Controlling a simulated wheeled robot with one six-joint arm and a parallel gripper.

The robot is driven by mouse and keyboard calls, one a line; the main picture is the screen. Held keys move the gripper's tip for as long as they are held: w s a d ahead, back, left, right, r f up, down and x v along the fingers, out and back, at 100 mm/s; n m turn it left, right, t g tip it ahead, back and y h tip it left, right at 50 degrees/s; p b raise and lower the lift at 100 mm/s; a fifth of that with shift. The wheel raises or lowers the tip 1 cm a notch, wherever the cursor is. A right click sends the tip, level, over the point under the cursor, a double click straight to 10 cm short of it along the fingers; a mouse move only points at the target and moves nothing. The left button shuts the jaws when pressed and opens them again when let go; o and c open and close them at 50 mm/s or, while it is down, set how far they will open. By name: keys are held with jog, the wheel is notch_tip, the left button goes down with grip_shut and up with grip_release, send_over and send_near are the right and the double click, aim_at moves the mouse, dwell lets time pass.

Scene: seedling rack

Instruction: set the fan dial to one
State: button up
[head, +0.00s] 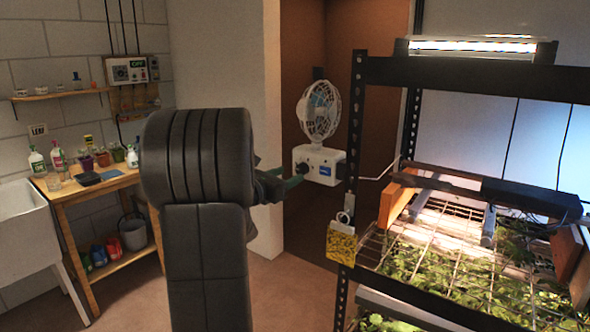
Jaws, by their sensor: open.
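The white fan (319,110) has a round wire cage and stands on a white box-shaped base (326,158), beyond the rack's left post. A dark round knob (302,168) shows on the base's front, and a small blue mark sits to its right. The dial's setting is too small to read. I cannot tell whether a finger touches the knob.
The black rack (358,130) with seedlings under wire mesh fills the right side. A yellow tag (341,246) hangs on its left post. A white wall edge (272,130) stands left of the fan. A wooden bench (98,186) and a wall control box (130,69) are at left.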

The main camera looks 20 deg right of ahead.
aim_at(300, 171)
jog(key=shift+p+x, duration=0.3)
jog(key=shift+x, duration=1.7)
jog(key=c, duration=1)
jog(key=shift+f+b, duration=0.1)
jog(key=shift+b, duration=0.35)
